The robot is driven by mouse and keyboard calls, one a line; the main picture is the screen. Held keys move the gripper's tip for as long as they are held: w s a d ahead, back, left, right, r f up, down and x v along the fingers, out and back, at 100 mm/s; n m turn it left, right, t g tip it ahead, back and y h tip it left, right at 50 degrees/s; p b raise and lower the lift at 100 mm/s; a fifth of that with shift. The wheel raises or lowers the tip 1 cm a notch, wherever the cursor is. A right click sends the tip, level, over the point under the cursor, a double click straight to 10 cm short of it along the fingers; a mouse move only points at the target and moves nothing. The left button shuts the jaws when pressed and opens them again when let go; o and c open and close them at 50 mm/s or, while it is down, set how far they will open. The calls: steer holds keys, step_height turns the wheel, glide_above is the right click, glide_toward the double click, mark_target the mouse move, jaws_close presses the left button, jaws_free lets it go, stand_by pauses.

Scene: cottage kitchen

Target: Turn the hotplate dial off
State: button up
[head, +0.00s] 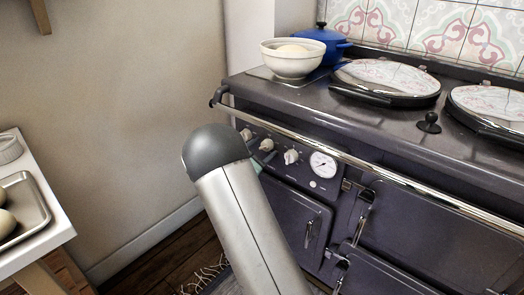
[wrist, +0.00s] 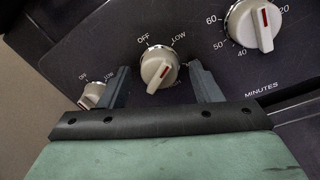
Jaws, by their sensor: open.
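A cream dial (wrist: 155,68) with a red mark sits on the dark stove panel, under the labels OFF and LOW. My gripper (wrist: 160,70) is open, with one dark finger on each side of this dial. Gaps show between the fingers and the dial. I cannot read which dial is named for the hotplate. In the head view my arm hides most of the gripper; cream dials, including the right one (head: 291,157), show beside it.
A smaller OFF/LOW dial (wrist: 92,94) is just left of my left finger. A minutes timer dial (wrist: 255,24) is at upper right. A chrome rail (head: 400,180) runs above the panel. A round gauge (head: 323,165) is right of the dials. A white bowl (head: 290,64) stands on the stove.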

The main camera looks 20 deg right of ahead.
steer(key=c, duration=1)
steer(key=shift+r+n+p, duration=0.2)
steer(key=shift+n+p, duration=0.7)
steer(key=shift+p, duration=0.35)
steer(key=n+p, duration=0.3)
steer(key=p, duration=0.1)
steer(key=shift+r+g, duration=0.1)
steer(key=shift+g, duration=0.2)
steer(key=n+p, duration=0.3)
steer(key=p, duration=0.1)
steer(key=shift+n, duration=0.4)
steer(key=shift+f+n+p, duration=0.2)
steer(key=shift+n+p, duration=1.1)
steer(key=shift+p, duration=0.05)
steer(key=shift+f, duration=0.1)
